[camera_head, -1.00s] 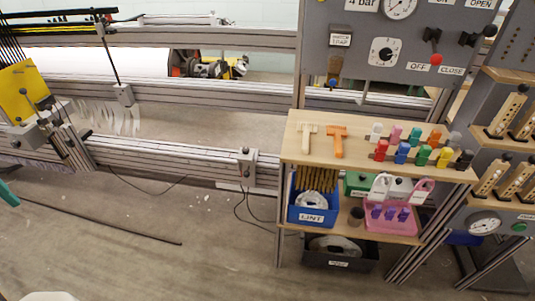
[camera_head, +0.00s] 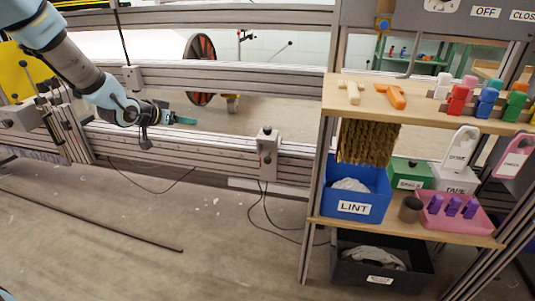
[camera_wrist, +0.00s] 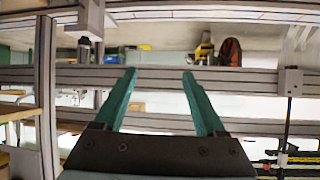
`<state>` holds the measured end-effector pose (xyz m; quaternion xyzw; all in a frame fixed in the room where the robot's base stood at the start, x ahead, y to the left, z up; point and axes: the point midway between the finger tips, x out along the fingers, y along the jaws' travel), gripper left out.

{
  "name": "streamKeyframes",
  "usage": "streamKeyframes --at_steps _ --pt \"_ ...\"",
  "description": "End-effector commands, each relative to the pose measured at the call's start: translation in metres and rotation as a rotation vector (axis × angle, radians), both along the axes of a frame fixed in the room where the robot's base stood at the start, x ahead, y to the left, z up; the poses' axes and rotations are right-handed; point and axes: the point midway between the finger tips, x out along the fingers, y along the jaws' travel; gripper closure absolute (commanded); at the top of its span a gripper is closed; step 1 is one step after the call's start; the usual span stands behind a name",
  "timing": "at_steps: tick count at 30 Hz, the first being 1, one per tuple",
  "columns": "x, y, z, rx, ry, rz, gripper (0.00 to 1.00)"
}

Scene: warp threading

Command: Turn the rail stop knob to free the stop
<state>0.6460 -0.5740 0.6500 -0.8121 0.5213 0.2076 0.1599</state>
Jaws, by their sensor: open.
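The rail stop (camera_head: 268,148) is a grey block on the lower rail, right of the middle of the head view. A small dark knob (camera_head: 267,131) shows at its top, with another dark spot on its front face. My gripper (camera_head: 187,121) is left of the stop and a little higher, with teal fingers pointing right. In the wrist view, which looks upside down, my gripper (camera_wrist: 159,72) is open and nothing shows between the fingers. The stop appears there at the upper left (camera_wrist: 91,18), clear of the fingers.
The lower rail (camera_head: 210,145) runs between my gripper and the stop. A shelf rack (camera_head: 340,95) with a blue lint bin (camera_head: 355,190) stands right of the stop. Another block (camera_head: 132,77) with a rod sits on the upper rail. Cables hang below.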

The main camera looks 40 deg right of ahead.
Motion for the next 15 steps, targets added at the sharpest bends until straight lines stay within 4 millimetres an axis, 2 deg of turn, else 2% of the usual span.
streamKeyframes --at_steps 1,3,6,10,15 --pt "-0.009 -0.029 -0.039 -0.062 -0.012 -0.063 0.27" --pt "-0.024 -0.065 -0.06 -0.152 -0.03 -0.146 0.27" --pt "-0.046 -0.106 -0.083 -0.275 -0.048 -0.25 0.27" --pt "-0.072 -0.141 -0.102 -0.409 -0.059 -0.352 0.27" --pt "-0.093 -0.162 -0.111 -0.51 -0.064 -0.423 0.27"
